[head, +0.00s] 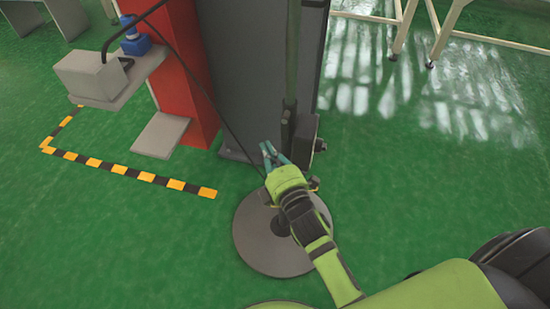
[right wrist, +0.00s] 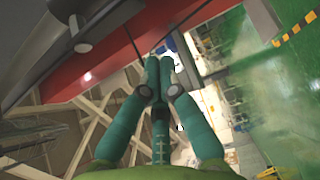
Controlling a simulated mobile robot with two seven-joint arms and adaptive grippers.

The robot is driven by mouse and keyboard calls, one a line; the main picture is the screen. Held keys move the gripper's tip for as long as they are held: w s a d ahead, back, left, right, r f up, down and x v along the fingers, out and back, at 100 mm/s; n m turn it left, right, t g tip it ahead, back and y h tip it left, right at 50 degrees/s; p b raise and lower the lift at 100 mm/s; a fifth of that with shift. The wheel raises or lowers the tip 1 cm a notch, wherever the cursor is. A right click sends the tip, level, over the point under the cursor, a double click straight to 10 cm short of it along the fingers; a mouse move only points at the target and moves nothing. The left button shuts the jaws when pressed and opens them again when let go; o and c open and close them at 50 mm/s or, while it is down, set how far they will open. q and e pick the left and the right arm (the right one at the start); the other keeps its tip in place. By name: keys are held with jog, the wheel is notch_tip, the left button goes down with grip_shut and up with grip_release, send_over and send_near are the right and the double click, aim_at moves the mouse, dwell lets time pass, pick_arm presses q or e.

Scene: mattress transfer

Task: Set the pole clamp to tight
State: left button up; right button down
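An upright pole (head: 293,60) stands on a round grey base plate (head: 262,250). A dark clamp-like block (head: 306,138) sits low on the pole, with a small knob on its right side; its setting cannot be told. My right gripper (head: 268,150) is left of this block, its green wrist hiding part of the pole's lower end. In the right wrist view its teal fingers (right wrist: 158,60) lie together at the tips, with nothing seen between them. Contact with the block cannot be told. My left gripper is not in view.
A tall grey panel (head: 243,65) and a red column (head: 188,60) stand behind the pole. A grey box (head: 90,74) and a blue object (head: 135,42) are at the left. Striped tape (head: 120,168) marks the green floor. The floor at right is mostly clear.

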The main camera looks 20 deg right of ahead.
aim_at(285, 129)
jog(key=w, duration=0.5)
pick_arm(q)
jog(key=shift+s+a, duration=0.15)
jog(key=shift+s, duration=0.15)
pick_arm(e)
jog(key=s+d, duration=0.2)
jog(key=d, duration=0.1)
jog(key=shift+s, duration=0.1)
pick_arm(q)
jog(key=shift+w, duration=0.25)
